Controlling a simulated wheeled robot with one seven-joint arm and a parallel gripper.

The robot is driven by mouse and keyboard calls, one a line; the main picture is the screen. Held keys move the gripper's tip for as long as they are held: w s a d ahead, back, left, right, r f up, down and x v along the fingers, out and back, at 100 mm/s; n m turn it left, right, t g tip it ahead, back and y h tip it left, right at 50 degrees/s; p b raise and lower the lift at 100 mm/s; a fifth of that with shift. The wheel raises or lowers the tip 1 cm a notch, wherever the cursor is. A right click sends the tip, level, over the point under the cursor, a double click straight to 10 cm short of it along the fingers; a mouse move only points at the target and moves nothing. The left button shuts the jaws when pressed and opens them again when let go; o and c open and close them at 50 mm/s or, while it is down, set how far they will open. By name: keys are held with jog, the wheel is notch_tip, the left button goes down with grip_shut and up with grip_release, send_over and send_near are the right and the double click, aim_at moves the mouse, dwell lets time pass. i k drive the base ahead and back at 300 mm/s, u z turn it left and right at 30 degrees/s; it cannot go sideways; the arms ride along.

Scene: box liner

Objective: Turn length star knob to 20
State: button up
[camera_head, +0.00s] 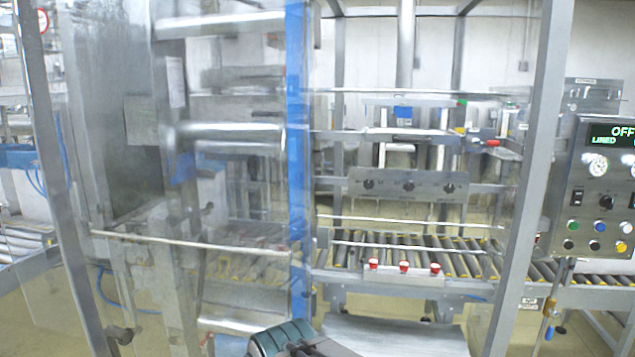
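A grey plate (385,194) inside the machine frame carries a row of three small dark knobs: a left one (368,184), a middle one (408,186) and a right one (448,188). Another dark knob (122,334) is low at the left. No length label or number scale is readable, so I cannot tell which is the length star knob or its setting. A teal and dark part of my arm (283,338) shows at the bottom centre, apart from these knobs. Its fingertips cannot be made out.
A control panel (603,187) at the right shows "OFF" and "LINED", with dials and coloured buttons. A roller conveyor (450,258) crosses behind several red buttons (404,266). Frame posts (540,130) and clear panels with a blue strip (297,130) stand in front.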

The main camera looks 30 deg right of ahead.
aim_at(368, 184)
jog(key=z, duration=0.4)
jog(key=i, duration=0.8)
jog(key=z, duration=1.25)
jog(key=i, duration=0.35)
jog(key=z, duration=0.25)
